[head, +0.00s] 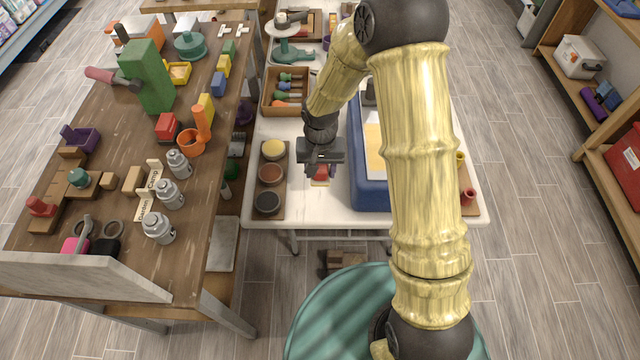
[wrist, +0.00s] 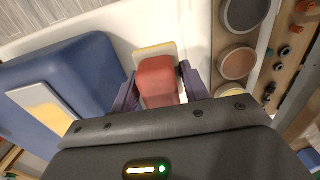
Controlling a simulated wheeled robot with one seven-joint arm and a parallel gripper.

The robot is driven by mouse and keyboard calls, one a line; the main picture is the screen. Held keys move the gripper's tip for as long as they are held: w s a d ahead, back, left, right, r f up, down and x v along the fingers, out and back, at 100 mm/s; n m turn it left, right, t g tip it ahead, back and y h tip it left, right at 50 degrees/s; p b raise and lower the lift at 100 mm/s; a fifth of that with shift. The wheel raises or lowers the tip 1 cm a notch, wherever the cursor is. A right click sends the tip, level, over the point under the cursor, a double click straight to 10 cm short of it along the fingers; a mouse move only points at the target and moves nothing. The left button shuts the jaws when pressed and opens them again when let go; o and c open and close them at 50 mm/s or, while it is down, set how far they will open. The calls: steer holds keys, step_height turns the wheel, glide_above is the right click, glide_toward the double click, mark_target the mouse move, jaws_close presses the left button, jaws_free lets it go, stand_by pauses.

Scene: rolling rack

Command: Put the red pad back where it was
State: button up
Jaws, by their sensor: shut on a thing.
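My gripper (head: 320,168) is over the white table, shut on a red pad (head: 320,174). In the wrist view the red pad (wrist: 157,78) sits between the two purple-grey fingers of my gripper (wrist: 158,88). A cream-coloured edge (wrist: 154,50) shows at the pad's far end; I cannot tell whether it is part of the pad or lies under it. The pad is at or just above the white tabletop (head: 310,214); I cannot tell if it touches.
A brown board with yellow, red-brown and dark round discs (head: 270,173) lies left of my gripper. A large blue block (head: 368,195) with a pale top panel stands close on the right. A wooden tray of tools (head: 286,92) is behind. A cluttered wooden table (head: 105,190) stands left.

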steer(key=shift+w, duration=0.2)
steer(key=shift+s+f, duration=0.1)
steer(key=shift+s, duration=0.05)
step_height(320, 180, down, 6)
steer(key=shift+r+p, duration=0.2)
steer(key=shift+p, duration=0.1)
steer(key=shift+a, duration=0.1)
